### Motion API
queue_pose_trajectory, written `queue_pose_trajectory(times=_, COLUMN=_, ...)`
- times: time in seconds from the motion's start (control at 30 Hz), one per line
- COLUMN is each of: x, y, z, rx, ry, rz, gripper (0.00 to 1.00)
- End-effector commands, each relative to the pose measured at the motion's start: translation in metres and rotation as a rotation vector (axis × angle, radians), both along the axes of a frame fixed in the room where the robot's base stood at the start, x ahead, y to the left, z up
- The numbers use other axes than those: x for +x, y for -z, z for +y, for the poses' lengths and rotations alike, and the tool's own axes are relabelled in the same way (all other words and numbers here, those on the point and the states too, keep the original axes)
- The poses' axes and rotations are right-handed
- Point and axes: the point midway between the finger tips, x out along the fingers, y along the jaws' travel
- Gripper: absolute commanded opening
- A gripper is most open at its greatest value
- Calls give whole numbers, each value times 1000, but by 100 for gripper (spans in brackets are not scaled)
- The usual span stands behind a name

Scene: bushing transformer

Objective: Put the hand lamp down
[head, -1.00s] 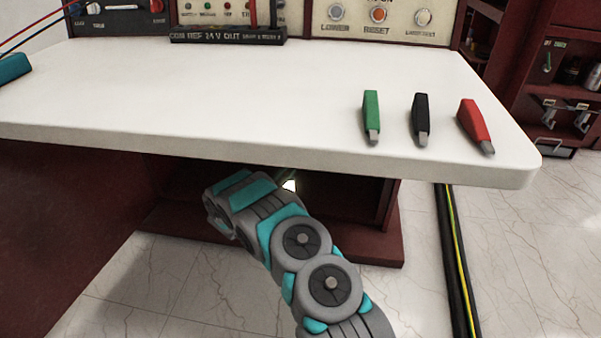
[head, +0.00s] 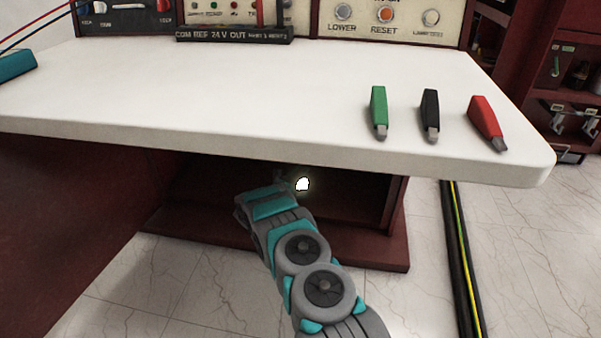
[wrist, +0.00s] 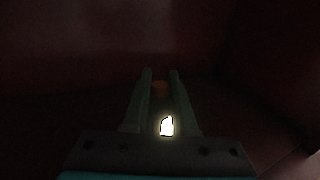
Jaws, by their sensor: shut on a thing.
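The hand lamp's bright white light (head: 302,184) shows under the bench top, at the front of the dark open space. In the wrist view the same lit lamp (wrist: 167,126) glows between the fingers of my gripper (wrist: 160,72). My gripper is shut on the lamp. In the head view my gripper is mostly hidden by my wrist and shadow. The rest of the lamp's body is too dark to make out.
The white bench top (head: 230,95) overhangs my wrist. Green (head: 379,112), black (head: 430,115) and red (head: 486,122) clips lie on its right part. A dark red shelf (head: 360,247) lies low under it. Black and yellow cables (head: 461,260) run down at the right.

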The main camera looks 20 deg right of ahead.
Motion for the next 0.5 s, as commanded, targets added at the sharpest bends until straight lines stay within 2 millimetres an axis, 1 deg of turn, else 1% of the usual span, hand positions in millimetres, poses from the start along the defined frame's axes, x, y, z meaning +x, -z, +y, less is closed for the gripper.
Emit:
queue_pose_trajectory(times=0.1, x=0, y=-2, z=0, rx=0, ry=0, rz=-1, gripper=0)
queue_pose_trajectory(times=0.23, x=0, y=1, z=-1, rx=1, ry=1, rz=-1, gripper=0)
queue_pose_trajectory(times=0.27, x=0, y=1, z=-1, rx=1, ry=1, rz=-1, gripper=27)
queue_pose_trajectory(times=0.5, x=0, y=1, z=0, rx=1, ry=1, rz=-1, gripper=54)
